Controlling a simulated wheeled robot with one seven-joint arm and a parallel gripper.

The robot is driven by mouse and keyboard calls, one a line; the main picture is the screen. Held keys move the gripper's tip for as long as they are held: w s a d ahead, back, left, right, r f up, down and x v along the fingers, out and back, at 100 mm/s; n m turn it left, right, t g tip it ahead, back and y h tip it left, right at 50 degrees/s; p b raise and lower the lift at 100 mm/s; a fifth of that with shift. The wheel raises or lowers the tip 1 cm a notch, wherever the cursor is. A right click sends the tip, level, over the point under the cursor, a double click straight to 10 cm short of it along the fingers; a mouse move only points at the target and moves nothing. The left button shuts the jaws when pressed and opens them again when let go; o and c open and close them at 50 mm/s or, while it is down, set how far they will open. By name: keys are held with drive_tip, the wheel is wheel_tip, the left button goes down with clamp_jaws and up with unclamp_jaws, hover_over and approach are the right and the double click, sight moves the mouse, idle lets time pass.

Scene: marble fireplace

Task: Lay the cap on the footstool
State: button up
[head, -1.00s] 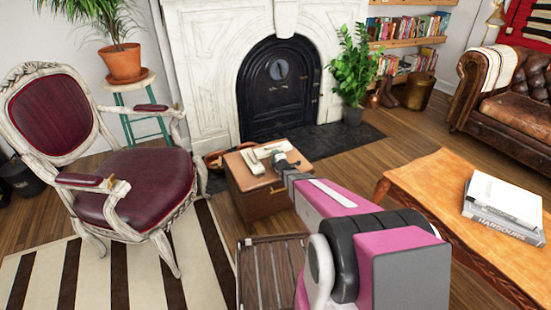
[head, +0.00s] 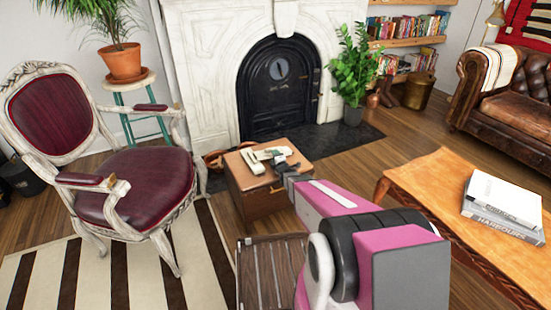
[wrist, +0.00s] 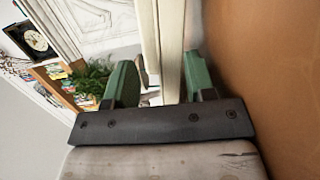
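My gripper (wrist: 158,85) has two green fingers standing apart, and it looks open. In the wrist view, long cream strips (wrist: 172,45) show in the gap between the fingers; I cannot tell whether they touch. In the head view, my gripper (head: 268,155) is low over the top of a brown box-like stool (head: 262,203), which may be the footstool. A pale object (head: 252,162) shows on that top beside the fingers, partly mixed with them in view. The brown top also fills the right of the wrist view (wrist: 270,70). I cannot make out a cap for certain.
A burgundy armchair (head: 135,185) stands left on a striped rug (head: 120,275). A wooden table (head: 430,185) with books (head: 503,205) is at the right. The white fireplace (head: 205,70) and a leafy plant (head: 352,75) are behind. Open floor lies between stool and table.

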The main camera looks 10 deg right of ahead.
drive_tip(key=shift+f, duration=0.7)
drive_tip(key=shift+r, duration=0.55)
drive_tip(key=s+d+r+m+g+h, duration=0.25)
drive_tip(key=s+m+g, duration=0.3)
drive_tip(key=s, duration=0.35)
drive_tip(key=s+d+r+m+g+h, duration=0.2)
drive_tip(key=s+d+r+m+g, duration=0.15)
drive_tip(key=s+m, duration=0.5)
drive_tip(key=s+a+r+m+g, duration=0.1)
drive_tip(key=s+r+m+g, duration=0.2)
drive_tip(key=s, duration=0.4)
drive_tip(key=s+a+r+m+g+y, duration=0.1)
drive_tip(key=s+a+r+m+g, duration=0.1)
drive_tip(key=s, duration=0.6)
wheel_tip(320, 180, up, 2)
drive_tip(key=m+g, duration=0.1)
drive_tip(key=g, duration=0.2)
drive_tip(key=shift+s+a, duration=0.15)
drive_tip(key=shift+s, duration=0.05)
